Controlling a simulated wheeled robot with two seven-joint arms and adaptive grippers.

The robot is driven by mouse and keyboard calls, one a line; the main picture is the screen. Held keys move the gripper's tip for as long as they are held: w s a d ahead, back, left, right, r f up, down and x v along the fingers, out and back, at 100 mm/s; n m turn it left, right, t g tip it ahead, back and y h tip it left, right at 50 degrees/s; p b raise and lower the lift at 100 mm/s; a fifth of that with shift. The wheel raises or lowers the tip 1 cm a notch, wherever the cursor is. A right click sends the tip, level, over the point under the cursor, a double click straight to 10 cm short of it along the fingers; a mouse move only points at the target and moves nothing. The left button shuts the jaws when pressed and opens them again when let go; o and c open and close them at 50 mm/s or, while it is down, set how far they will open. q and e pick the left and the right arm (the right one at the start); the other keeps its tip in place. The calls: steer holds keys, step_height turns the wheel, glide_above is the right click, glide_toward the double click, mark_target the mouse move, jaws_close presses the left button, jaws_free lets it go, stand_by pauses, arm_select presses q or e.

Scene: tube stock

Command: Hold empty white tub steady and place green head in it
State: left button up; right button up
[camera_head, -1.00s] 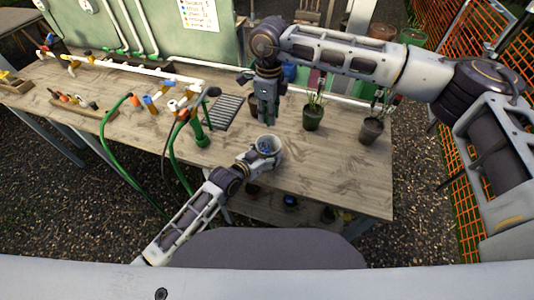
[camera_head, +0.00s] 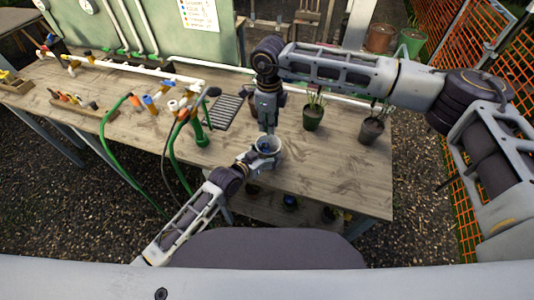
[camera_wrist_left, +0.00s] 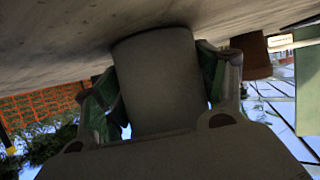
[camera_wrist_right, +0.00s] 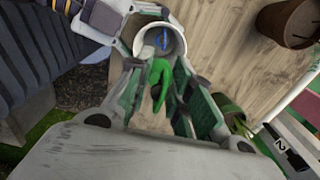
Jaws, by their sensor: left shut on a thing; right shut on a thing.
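The white tub (camera_wrist_left: 158,80) stands on the bench near its front edge. My left gripper (camera_head: 260,157) is shut around its wall, with fingers on both sides in the left wrist view. In the right wrist view, the tub's open mouth (camera_wrist_right: 181,46) faces up and something blue lies inside, so it does not look empty. My right gripper (camera_head: 267,128) points down just above the tub. It is shut on the green head (camera_wrist_right: 158,80), which overlaps the tub's near rim in the right wrist view. I cannot tell whether the head's tip is inside the tub.
A dark slatted grate (camera_head: 223,112) and a green hose stand (camera_head: 199,135) are to the left. The front right of the bench (camera_head: 330,180) is clear.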

steer(key=shift+f, duration=2.5)
steer(key=o, duration=0.8)
steer(key=shift+o, duration=0.2)
steer(key=shift+r, duration=0.15)
steer(key=shift+r, duration=5.9)
arm_select(q)
steer(key=o, duration=1.1)
steer(key=v, duration=1.2)
